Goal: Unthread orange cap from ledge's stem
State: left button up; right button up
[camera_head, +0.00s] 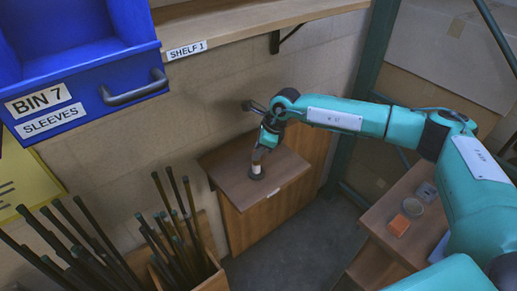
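The ledge (235,189) is the brown wooden top of a cabinet against the wall, in the middle of the head view. A short stem (257,170), pale with a dark round base, stands on it. My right gripper (259,156) points down at the top of the stem, touching it or very close. Its fingers are small and dark here, so I cannot tell whether they are shut. I cannot make out an orange cap on the stem; the gripper covers the stem's upper end. My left gripper is out of view.
An orange block-like thing (398,224) and a round grey-brown item (413,207) lie on a wooden table (381,213) at the right. A blue bin (90,80) and a shelf (235,22) hang above. Dark rods (178,236) stand upright at the lower left.

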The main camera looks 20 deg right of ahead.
jog(key=shift+o, duration=0.9)
grip_shut()
jog(key=shift+f+n+b, duration=0.1)
jog(key=shift+n+b, duration=0.2)
jog(key=shift+b, duration=0.15)
jog(key=shift+w+n+g+y+b, duration=0.15)
jog(key=shift+n+g+b, duration=0.2)
jog(key=shift+n+b, duration=0.55)
jog(key=shift+w+n+g+y+b, duration=0.15)
jog(key=shift+n+g+b, duration=0.2)
jog(key=shift+n+b, duration=0.5)
jog(key=shift+n+g+b, duration=0.4)
jog(key=shift+n+b, duration=0.6)
jog(key=shift+n, duration=0.05)
jog(key=shift+r+n, duration=0.25)
jog(key=shift+n, duration=0.05)
